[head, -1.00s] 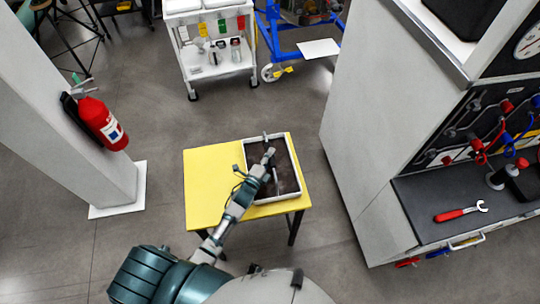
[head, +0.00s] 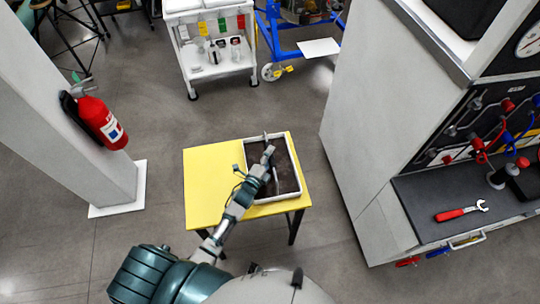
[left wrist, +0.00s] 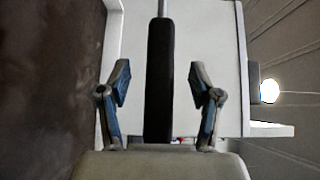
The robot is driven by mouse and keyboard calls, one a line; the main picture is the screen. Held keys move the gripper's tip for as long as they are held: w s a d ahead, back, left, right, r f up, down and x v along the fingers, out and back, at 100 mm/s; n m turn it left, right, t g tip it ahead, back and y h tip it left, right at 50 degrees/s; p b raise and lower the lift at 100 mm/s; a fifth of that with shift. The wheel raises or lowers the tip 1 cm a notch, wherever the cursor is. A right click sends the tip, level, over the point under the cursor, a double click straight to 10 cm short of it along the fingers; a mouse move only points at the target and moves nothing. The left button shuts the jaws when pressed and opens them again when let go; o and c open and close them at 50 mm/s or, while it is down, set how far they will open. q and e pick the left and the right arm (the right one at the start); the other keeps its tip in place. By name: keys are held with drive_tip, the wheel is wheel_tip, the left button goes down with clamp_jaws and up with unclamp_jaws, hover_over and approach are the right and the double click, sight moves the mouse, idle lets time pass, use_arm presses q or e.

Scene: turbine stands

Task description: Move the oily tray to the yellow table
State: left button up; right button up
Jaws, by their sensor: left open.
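The oily tray (head: 292,177) is white-rimmed with a dark, stained inside. It lies on the right part of the yellow table (head: 208,183). My left gripper (head: 268,153) is over the tray near its far side, and my forearm hides part of the tray and table. In the left wrist view, my left gripper (left wrist: 160,85) has its two fingers apart, with a dark upright bar (left wrist: 160,80) showing between them. The tray's brown inside (left wrist: 45,80) fills the left of that view. My right gripper is not in view.
A white pillar with a red fire extinguisher (head: 102,122) stands at the left. A white cart (head: 213,50) and a blue frame (head: 290,52) are at the back. A large grey cabinet (head: 365,120) and a workbench with a red-handled wrench (head: 460,211) stand at the right. Floor around the table is clear.

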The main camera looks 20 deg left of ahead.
use_arm(q)
drive_tip(key=s+a+p, duration=0.1)
drive_tip(key=s+p, duration=0.2)
drive_tip(key=s, duration=0.4)
drive_tip(key=shift+r, duration=0.15)
idle(0.3)
idle(0.4)
